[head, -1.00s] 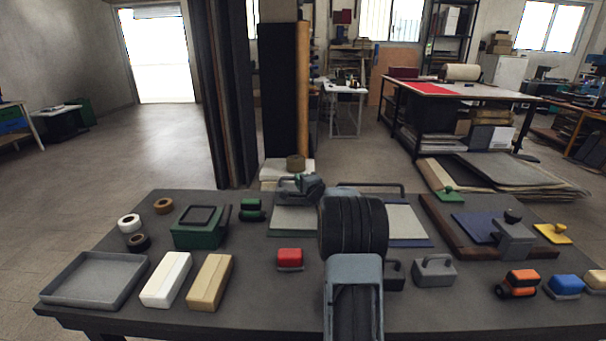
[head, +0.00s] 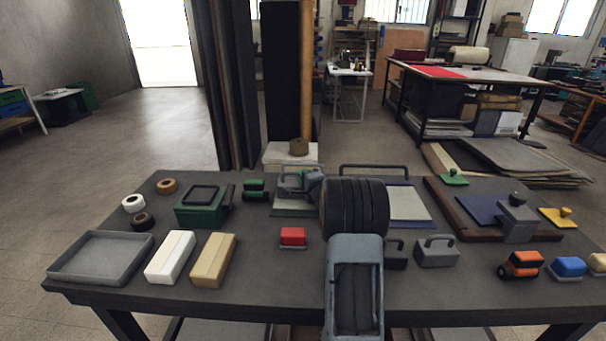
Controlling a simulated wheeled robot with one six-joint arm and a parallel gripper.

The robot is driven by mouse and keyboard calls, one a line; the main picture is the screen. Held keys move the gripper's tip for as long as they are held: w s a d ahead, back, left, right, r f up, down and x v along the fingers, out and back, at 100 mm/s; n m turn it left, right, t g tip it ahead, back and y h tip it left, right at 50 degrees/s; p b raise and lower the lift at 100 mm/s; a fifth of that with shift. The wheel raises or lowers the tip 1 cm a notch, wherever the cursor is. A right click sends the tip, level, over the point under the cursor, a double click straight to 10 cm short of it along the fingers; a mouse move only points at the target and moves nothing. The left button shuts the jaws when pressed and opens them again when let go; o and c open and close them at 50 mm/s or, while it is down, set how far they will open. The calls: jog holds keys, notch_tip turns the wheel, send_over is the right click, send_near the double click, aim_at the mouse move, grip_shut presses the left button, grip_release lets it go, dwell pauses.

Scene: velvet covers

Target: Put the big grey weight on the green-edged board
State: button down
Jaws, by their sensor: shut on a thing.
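My gripper (head: 297,183) is over the back part of the left board (head: 292,207), which has a pale top and a thin green edge in front. It is shut on a grey block, which looks like the big grey weight (head: 285,183). My gripper and wrist hide most of it. I cannot tell whether the block touches the board. A second grey weight with a handle (head: 436,252) stands on the table to the right of my arm. A darker weight (head: 396,254) beside it is partly hidden by my arm.
A blue-edged board (head: 408,204) lies to the right, partly behind my arm. A green box (head: 203,208), a red block (head: 292,237), white (head: 171,257) and tan (head: 213,260) blocks and a grey tray (head: 101,258) stand left. A dark bar (head: 374,167) rises behind the boards.

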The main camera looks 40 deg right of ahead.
jog(key=shift+w+r, duration=0.1)
jog(key=shift+r, duration=0.4)
jog(key=c, duration=1.5)
grip_release()
jog(key=shift+f, duration=0.5)
jog(key=o, duration=0.4)
jog(key=shift+s+r, duration=0.15)
jog(key=shift+s, duration=0.05)
jog(key=s, duration=0.4)
jog(key=s+a, duration=0.1)
jog(key=s, duration=0.6)
jog(key=shift+s+a, duration=0.3)
jog(key=shift+s, duration=0.1)
